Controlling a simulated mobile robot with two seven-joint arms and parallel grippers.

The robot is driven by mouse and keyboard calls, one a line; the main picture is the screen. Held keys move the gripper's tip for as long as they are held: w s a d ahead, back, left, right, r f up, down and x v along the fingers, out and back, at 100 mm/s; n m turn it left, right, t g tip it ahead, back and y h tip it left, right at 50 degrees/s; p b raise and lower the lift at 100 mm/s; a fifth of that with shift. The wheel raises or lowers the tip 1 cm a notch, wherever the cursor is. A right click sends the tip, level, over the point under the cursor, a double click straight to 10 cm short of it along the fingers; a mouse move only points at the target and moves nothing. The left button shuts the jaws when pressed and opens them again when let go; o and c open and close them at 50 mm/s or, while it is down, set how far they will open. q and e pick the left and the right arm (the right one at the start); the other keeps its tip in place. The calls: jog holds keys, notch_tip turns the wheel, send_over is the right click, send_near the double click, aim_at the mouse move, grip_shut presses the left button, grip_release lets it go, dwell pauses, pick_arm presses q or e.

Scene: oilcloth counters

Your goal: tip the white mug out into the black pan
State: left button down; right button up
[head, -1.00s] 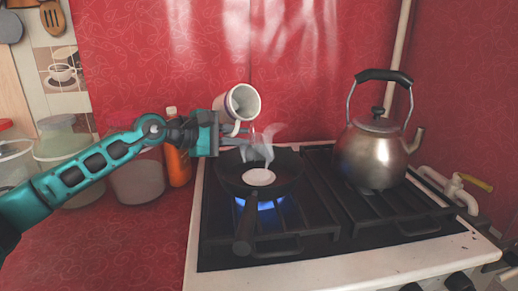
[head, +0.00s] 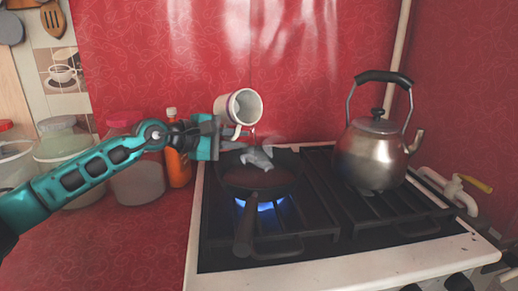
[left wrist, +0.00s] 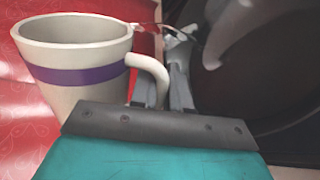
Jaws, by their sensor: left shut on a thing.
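The white mug (head: 238,107) is tilted above the back left of the black pan (head: 232,178), its mouth turned right and toward the head camera. Its pale inside shows. In the left wrist view the mug (left wrist: 85,75) has a purple band, and its handle is at the fingers. My left gripper (head: 233,141) is shut on the mug's handle. The pan (left wrist: 285,100) sits on the lit left burner, its handle toward me. A pale grey shape (head: 257,157) shows over the pan's back part; I cannot tell whether it is liquid or steam. My right gripper is out of view.
A steel kettle (head: 372,153) stands on the right of the stove. A blue flame (head: 264,206) burns under the pan. An orange bottle (head: 178,163) and several jars (head: 138,183) stand left of the stove, near my left arm. A red wall is behind.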

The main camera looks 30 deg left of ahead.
pick_arm(q)
jog(key=shift+s+d+r+m+p, duration=0.1)
jog(key=shift+d+r+m+p, duration=0.25)
jog(key=shift+m+p, duration=0.2)
dwell(0.4)
jog(key=shift+a+r+m+t+y+b, duration=0.3)
jog(key=shift+a+m+y+b, duration=0.15)
jog(key=shift+m, duration=0.2)
dwell(0.6)
jog(key=shift+a+f+m+b, duration=0.15)
jog(key=shift+f+m+b, duration=0.2)
jog(key=shift+b, duration=0.25)
